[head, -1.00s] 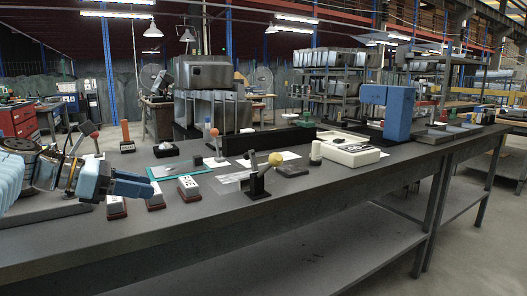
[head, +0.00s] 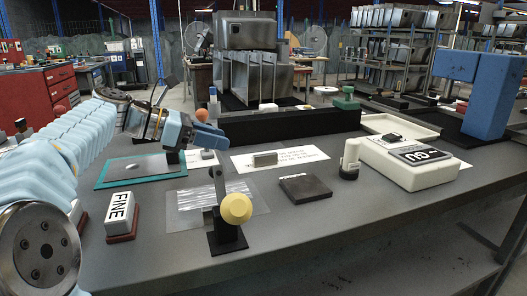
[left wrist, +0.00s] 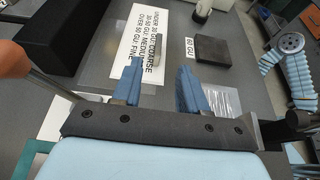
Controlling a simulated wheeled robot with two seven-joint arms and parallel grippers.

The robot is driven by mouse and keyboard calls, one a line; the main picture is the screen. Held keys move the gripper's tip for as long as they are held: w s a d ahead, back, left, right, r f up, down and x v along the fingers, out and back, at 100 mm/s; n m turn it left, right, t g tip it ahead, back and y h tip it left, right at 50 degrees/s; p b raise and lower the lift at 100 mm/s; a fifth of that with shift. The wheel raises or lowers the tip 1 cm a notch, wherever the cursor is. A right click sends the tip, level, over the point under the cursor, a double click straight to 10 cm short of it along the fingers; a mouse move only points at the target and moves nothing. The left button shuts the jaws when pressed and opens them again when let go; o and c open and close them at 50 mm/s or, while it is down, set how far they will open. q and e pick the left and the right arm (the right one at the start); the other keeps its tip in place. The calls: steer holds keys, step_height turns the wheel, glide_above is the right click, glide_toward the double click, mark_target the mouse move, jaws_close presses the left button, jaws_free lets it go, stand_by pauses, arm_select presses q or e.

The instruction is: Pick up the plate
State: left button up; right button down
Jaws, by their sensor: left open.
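A dark square plate (head: 305,188) lies flat on the table, right of the middle of the head view. In the left wrist view the dark plate (left wrist: 213,50), with a "60 GU" label beside it, lies beyond the fingertips. A thin grey plate (head: 140,167) lies on a teal mat (head: 110,183) at the left; I cannot tell which plate is meant. My left gripper (head: 205,138) is above the table by the mat, apart from the dark plate. Its blue fingers (left wrist: 160,88) are spread and empty. My right gripper is in neither current view.
A stand with a yellow knob (head: 235,208) is in front of the dark plate. A white instrument (head: 408,163) and white-topped cylinder (head: 350,158) are to the right. A long black bar (head: 290,124) runs behind. A "FINE" block (head: 120,212) sits front left. A printed sheet (head: 310,157) lies behind the plate.

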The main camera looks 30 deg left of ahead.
mark_target(256, 150)
arm_select(q)
steer(key=x, duration=1)
steer(key=shift+w+d+f, duration=0.1)
steer(key=shift+w, duration=0.1)
jaws_close()
